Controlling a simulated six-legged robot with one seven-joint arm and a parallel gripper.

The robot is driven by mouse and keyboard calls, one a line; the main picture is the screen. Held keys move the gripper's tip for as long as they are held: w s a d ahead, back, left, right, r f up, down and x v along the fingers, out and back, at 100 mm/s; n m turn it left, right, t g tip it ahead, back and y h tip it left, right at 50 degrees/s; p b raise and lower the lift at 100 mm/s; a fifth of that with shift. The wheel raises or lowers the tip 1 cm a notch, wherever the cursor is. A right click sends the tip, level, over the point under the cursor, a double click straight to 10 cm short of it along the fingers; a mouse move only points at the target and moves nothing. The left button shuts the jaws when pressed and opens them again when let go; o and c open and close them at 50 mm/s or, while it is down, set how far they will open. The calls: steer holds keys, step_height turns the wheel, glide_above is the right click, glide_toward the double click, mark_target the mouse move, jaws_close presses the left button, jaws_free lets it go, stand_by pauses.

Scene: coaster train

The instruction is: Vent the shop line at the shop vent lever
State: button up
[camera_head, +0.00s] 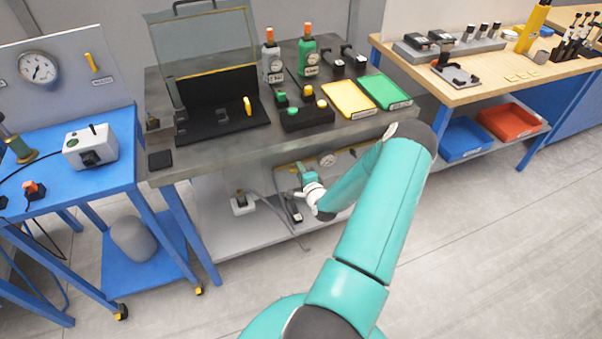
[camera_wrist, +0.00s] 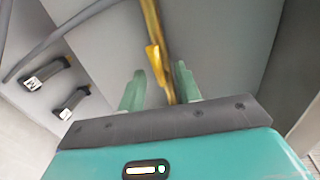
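In the wrist view a yellow lever (camera_wrist: 156,62) stands out from a yellow bar or pipe (camera_wrist: 151,22) on a grey surface. No label that would name it can be read. My gripper (camera_wrist: 159,68) is open, with one green finger on each side of the lever and visible gaps to both. I cannot tell how deep the lever sits between the fingers. In the head view my gripper reaches under the grey bench, by a panel with a gauge (camera_head: 327,160); its fingertips and the lever cannot be made out there.
Two black fittings (camera_wrist: 47,74) lie left of my gripper. The blue bench (camera_head: 105,165) at left has a gauge panel with another yellow handle (camera_head: 92,62). Floor at right is clear.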

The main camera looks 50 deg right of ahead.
steer(key=v, duration=1.3)
steer(key=shift+s+a+r, duration=0.15)
steer(key=shift+s, duration=0.25)
